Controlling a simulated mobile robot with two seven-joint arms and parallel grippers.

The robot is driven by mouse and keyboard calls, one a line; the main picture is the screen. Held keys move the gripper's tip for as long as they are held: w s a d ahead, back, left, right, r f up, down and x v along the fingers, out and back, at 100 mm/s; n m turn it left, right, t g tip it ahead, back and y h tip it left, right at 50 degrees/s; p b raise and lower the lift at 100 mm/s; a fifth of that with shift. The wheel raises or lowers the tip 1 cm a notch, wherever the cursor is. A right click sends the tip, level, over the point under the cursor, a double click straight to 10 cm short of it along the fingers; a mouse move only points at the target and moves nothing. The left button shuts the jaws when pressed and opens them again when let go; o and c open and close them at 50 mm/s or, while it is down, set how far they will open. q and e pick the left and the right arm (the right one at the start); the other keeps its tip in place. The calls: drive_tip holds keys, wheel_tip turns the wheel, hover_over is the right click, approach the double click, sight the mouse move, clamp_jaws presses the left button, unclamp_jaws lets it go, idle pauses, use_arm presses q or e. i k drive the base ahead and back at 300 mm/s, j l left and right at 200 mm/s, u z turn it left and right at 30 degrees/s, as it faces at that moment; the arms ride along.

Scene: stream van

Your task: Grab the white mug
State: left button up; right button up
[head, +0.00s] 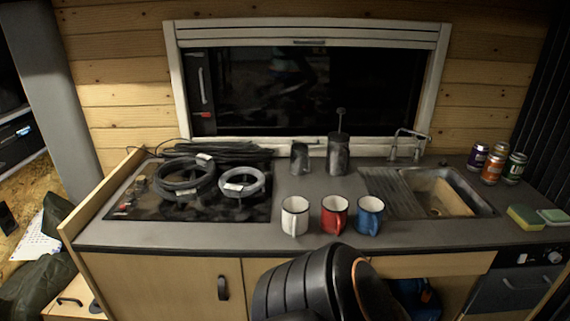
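A white mug (295,216) stands upright near the front edge of the grey counter (200,236). Neither my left gripper nor my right gripper shows in the head view.
Cable coils (184,179) lie on the hob at left. A grey canister (299,158) and a French press (338,153) stand behind the mugs. The sink (445,194), several cans (492,167) and a sponge (525,217) are at right. A black rounded object (310,285) stands before the counter.

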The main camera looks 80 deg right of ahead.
sight(294, 209)
drive_tip(key=z, duration=2.9)
